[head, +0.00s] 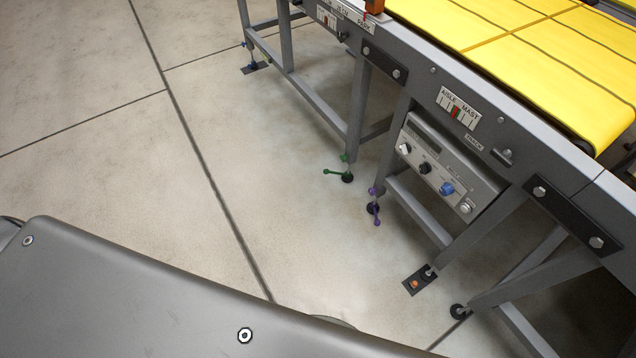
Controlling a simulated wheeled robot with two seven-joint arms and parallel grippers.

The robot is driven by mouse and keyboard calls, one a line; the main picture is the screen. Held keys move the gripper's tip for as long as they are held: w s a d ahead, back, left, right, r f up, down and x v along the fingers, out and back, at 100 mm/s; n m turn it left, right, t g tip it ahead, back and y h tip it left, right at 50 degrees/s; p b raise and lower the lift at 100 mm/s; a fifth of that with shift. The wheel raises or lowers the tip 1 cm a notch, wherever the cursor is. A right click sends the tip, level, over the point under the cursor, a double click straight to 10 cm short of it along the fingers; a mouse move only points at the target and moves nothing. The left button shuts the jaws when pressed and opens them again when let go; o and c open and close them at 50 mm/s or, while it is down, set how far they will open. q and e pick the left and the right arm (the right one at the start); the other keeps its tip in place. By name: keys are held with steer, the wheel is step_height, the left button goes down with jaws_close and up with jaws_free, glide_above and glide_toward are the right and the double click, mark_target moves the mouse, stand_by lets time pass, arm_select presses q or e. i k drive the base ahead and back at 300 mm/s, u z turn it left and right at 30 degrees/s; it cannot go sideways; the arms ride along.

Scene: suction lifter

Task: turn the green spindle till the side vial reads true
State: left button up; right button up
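The green spindle (335,172) is a small green handle low on a conveyor frame leg, just above a black foot on the floor. A white scale plate marked AISLE and MAST (457,109) is on the frame's side rail. I cannot tell which is the side vial. Neither of my grippers is in view.
A purple spindle (374,206) stands on the neighbouring leg. A grey control box (450,168) with knobs hangs under the rail. The yellow conveyor belt (530,60) runs above. A small floor plate (419,281) lies below. The concrete floor (240,150) left of the legs is clear.

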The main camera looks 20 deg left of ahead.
mark_target(325, 171)
steer(key=u, duration=0.45)
steer(key=i, duration=1.05)
